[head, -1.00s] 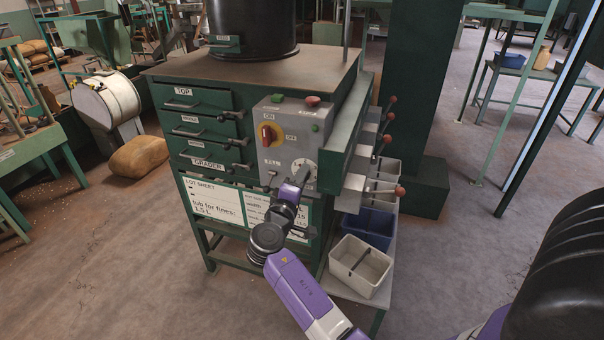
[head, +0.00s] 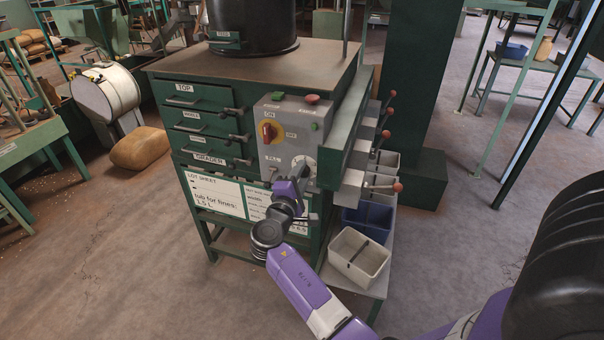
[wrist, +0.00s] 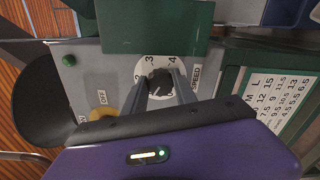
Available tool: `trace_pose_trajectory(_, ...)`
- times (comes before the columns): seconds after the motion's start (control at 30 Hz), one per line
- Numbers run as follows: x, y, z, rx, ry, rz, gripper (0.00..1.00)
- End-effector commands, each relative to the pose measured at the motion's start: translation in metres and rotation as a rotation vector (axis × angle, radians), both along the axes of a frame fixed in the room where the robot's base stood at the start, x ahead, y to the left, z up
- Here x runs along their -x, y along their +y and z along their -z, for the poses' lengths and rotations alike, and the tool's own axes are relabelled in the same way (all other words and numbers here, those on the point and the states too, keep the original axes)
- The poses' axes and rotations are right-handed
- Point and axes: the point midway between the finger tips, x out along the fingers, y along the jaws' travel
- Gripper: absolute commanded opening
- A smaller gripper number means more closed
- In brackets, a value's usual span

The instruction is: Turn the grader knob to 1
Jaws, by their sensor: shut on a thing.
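The grader knob (wrist: 159,83) is a dark round knob on a white dial (wrist: 141,72) with black numerals; 2, 3 and 4 show in the wrist view. The part of the dial nearest my gripper is hidden, and I cannot tell which number the knob points to. A SPEED label (wrist: 195,78) sits beside the dial. My gripper (wrist: 161,88) is shut on the knob, one finger on each side. In the head view, my gripper (head: 299,180) reaches the lower right of the grey control panel (head: 274,151) and partly covers the white dial (head: 308,162).
A red and yellow rotary switch (head: 268,133) sits on the panel above left of the dial, with a green button (head: 315,126) at right. A green ledge (wrist: 155,27) juts close beside the dial. Red-knobbed levers (head: 397,187) and a white bin (head: 358,258) stand right.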

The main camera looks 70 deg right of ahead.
Motion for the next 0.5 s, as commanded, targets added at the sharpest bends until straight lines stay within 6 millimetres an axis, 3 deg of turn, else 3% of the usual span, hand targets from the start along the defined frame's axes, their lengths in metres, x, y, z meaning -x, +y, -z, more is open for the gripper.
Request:
trace_pose_trajectory(0.23, -0.0015, 0.0016, 0.0015, -0.002, 0.001, -0.005, 0.0)
trace_pose_trajectory(0.27, -0.0015, 0.0016, 0.0015, -0.002, 0.0, -0.005, 0.39)
trace_pose_trajectory(0.5, -0.0007, 0.0009, 0.0008, -0.001, -0.001, -0.003, 0.42)
